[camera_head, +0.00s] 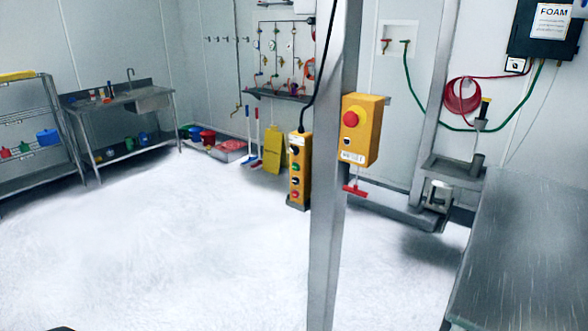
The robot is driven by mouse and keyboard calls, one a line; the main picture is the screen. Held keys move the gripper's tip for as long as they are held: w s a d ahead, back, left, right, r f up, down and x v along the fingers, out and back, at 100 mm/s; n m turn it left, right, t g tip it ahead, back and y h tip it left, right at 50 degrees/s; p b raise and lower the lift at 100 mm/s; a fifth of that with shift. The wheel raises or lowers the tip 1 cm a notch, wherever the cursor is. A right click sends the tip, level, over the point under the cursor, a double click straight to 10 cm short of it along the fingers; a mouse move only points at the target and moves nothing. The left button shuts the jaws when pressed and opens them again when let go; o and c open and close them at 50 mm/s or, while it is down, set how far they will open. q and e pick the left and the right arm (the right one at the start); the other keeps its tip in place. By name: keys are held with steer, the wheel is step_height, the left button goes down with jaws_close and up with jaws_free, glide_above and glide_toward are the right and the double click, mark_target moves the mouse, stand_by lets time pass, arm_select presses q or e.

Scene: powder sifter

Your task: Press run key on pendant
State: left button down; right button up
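The yellow pendant (299,172) hangs upright on a black cable just left of a metal post. Its front carries a column of several buttons, among them black, green and red ones. The button labels are too small to read, so I cannot tell which is the run key. Neither of my grippers shows in the head view. A small dark shape at the bottom left edge is too cut off to identify.
A metal post (326,240) stands in the middle, bearing a yellow box (361,130) with a red emergency button. A steel table (528,240) fills the lower right. A sink bench (120,110) and wire rack (30,146) stand left. The white floor (170,250) is clear.

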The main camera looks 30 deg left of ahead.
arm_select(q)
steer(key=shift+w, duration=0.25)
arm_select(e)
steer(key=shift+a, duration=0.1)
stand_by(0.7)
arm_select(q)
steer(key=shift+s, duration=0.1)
